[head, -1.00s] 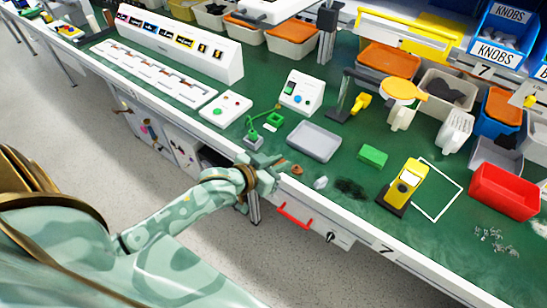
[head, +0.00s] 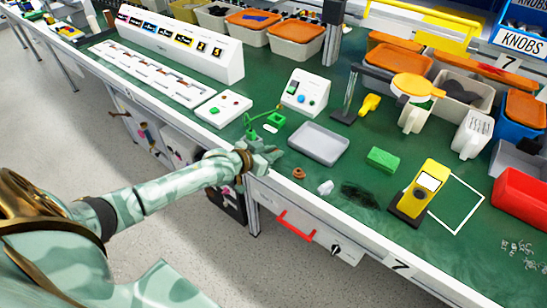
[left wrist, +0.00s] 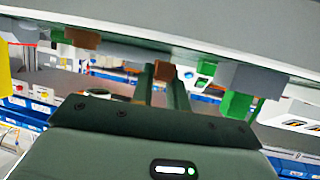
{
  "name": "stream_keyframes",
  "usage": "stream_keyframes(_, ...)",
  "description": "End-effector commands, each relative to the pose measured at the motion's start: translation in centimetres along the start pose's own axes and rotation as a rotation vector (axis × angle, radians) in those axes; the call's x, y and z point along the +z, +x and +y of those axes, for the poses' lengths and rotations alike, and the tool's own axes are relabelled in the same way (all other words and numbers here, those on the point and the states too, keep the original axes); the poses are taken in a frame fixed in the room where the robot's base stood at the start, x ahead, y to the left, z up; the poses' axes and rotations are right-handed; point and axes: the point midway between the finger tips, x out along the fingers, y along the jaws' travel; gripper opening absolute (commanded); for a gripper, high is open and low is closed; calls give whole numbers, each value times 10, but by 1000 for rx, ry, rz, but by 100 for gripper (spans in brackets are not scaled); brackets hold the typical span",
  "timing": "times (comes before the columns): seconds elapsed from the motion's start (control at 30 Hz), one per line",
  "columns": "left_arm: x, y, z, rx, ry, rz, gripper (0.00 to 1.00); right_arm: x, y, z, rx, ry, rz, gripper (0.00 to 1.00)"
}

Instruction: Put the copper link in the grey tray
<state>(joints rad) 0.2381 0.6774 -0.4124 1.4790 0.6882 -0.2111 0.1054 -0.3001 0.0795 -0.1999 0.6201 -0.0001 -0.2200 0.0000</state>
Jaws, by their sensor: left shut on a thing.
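The grey tray (head: 319,142) lies on the green bench, empty, to the right of my left gripper. My left gripper (head: 268,155) is at the bench's front edge, beside the green holder. In the left wrist view, its two fingers are shut on a small copper-brown piece, the copper link (left wrist: 163,71). In the head view the link is hidden by the gripper or too small to make out. My right gripper is not in view.
A brown ring-like piece (head: 298,174) and a crumpled pale lump (head: 325,187) lie near the front edge. A green holder (head: 276,119), green block (head: 382,158), yellow meter (head: 428,188) and white button box (head: 304,92) stand around the tray.

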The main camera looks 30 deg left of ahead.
Motion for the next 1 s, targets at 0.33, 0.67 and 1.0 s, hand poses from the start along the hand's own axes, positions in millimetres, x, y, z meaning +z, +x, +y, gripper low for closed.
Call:
stream_keyframes(0.33, 10, 4, 0, 0, 1, 2, 0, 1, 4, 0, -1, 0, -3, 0)
stream_keyframes(0.67, 13, 5, 0, 0, 1, 2, 37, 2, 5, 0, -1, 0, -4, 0)
stream_keyframes(1.0, 11, -10, 1, 0, 2, 0, 37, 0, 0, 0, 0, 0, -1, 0)
